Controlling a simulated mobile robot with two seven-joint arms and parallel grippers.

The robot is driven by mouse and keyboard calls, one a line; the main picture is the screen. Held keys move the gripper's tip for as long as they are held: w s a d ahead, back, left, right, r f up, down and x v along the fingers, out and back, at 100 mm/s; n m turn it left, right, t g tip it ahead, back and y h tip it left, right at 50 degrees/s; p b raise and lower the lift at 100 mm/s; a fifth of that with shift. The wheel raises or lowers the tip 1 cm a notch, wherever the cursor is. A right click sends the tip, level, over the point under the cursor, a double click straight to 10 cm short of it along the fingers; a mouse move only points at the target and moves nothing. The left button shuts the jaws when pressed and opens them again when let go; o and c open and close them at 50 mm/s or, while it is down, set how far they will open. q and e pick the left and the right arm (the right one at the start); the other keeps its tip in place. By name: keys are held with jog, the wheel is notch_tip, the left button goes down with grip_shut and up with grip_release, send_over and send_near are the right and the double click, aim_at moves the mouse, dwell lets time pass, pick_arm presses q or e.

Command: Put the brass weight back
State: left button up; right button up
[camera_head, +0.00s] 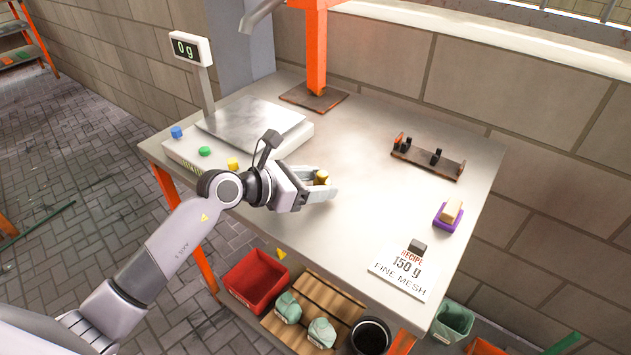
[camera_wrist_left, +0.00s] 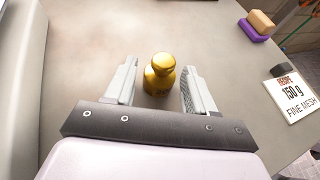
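The brass weight (camera_wrist_left: 159,75) is a small gold knobbed cylinder standing upright on the metal table (camera_head: 355,150). In the head view it shows partly (camera_head: 321,177) between the fingers of my left gripper (camera_head: 325,184). In the left wrist view, the fingers of my left gripper (camera_wrist_left: 158,90) are apart on either side of the weight, with gaps between each finger and the brass. The scale (camera_head: 255,125) with its flat steel pan stands to the left, its display (camera_head: 187,48) reading 0 g and its pan empty. My right gripper is not in view.
A recipe card (camera_head: 402,272) reading 150 g fine mesh lies at the front right with a dark block on it. A sponge on a purple holder (camera_head: 447,217) and a dark rack (camera_head: 428,158) are at the right. An orange post (camera_head: 315,55) rises behind.

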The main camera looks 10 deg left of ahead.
pick_arm(q)
jog(key=shift+r, duration=0.1)
jog(key=shift+r, duration=0.15)
jog(key=v, duration=1.2)
dwell(0.3)
